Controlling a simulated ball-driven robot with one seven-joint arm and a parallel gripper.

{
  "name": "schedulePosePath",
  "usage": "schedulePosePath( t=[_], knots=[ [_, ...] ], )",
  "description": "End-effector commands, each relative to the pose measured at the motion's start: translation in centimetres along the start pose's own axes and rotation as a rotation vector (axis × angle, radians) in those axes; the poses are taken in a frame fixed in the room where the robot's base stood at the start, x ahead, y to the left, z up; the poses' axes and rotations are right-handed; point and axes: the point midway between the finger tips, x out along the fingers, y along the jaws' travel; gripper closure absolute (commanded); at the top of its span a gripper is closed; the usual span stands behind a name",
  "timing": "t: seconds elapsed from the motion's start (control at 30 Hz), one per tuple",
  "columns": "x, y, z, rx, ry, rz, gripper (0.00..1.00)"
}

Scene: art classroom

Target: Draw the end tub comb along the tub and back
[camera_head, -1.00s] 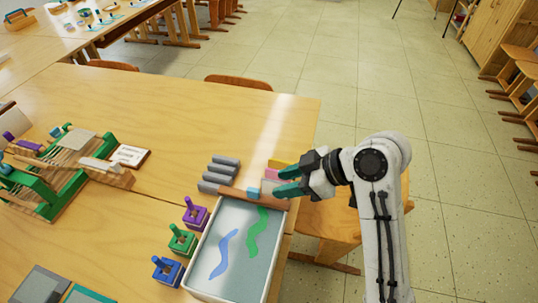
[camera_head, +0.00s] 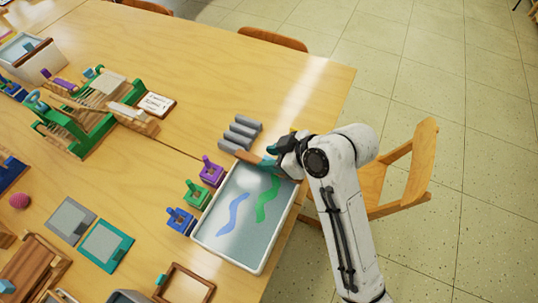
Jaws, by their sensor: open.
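The tub (camera_head: 222,251) is a white tray of pale liquid with a blue and a green wavy streak, near the table's right edge. Its comb (camera_head: 241,154) is a brown bar lying across the tub's far end. My gripper (camera_head: 269,157) has teal fingertips and is open at the right part of this bar. My gripper and arm hide the bar's right end and the tub's far right corner. I cannot tell whether the fingers touch the comb.
Grey bars (camera_head: 241,133) lie just beyond the tub. Purple (camera_head: 212,172), green (camera_head: 196,194) and blue (camera_head: 180,221) pegged blocks stand along its left side. A green-framed loom (camera_head: 95,125) stands farther left. A wooden chair (camera_head: 402,175) is at the right table edge.

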Motion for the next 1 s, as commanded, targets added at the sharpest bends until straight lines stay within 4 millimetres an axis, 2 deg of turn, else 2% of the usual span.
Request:
schedulePosePath(
  t=[0.17,0.43,0.87,1.0],
  knots=[
    [1.06,-0.01,-0.01,-0.001,0.0,0.0,0.6],
    [1.16,0.01,-0.02,-0.001,0.001,0.001,0.6],
    [1.13,0.01,-0.01,-0.001,0.0,0.001,1.0],
    [1.12,0.02,0.0,-0.001,0.0,0.001,1.0]
  ],
)
